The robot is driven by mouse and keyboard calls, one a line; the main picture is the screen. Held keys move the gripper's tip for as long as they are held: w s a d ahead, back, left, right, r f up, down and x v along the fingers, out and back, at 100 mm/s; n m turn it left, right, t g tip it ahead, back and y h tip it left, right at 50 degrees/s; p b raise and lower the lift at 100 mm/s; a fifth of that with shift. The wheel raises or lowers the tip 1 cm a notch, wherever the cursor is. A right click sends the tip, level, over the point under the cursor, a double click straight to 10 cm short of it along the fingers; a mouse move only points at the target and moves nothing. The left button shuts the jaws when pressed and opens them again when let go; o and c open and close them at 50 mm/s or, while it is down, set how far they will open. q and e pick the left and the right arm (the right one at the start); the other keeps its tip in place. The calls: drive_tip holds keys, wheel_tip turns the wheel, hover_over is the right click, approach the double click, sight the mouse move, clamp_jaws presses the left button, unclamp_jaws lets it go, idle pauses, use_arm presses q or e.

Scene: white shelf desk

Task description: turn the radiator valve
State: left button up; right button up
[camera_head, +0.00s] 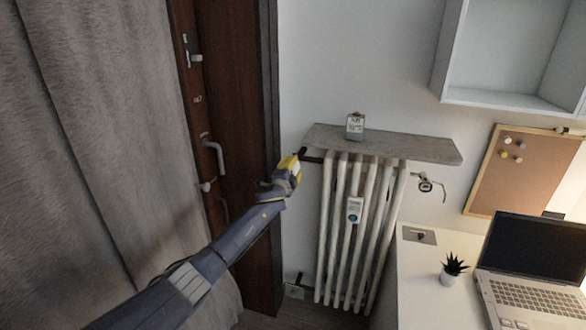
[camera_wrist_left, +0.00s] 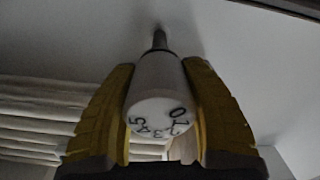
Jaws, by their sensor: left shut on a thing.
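The radiator (camera_head: 343,230) stands against the wall in the head view, with several pale vertical columns. The radiator valve (camera_wrist_left: 157,95) is a white round knob with black numbers on its face, seen close up in the left wrist view. A stem joins it to the surface behind. My left gripper (camera_head: 291,168) is at the upper left corner of the radiator. In the left wrist view its yellow fingers (camera_wrist_left: 158,110) are on both sides of the knob, shut on it. The knob is hidden by the gripper in the head view. My right gripper is not in view.
A grey shelf (camera_head: 420,148) lies over the radiator with a small device (camera_head: 355,126) on it. A dark door (camera_head: 235,120) and a grey curtain (camera_head: 80,130) are left. A desk with a laptop (camera_head: 530,262) and a plant (camera_head: 451,270) is right.

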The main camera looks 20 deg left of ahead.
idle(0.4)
use_arm(q)
drive_tip(key=o, duration=1.2)
drive_tip(key=shift+o, duration=0.2)
drive_tip(key=s, duration=1.2)
drive_tip(key=shift+a, duration=0.15)
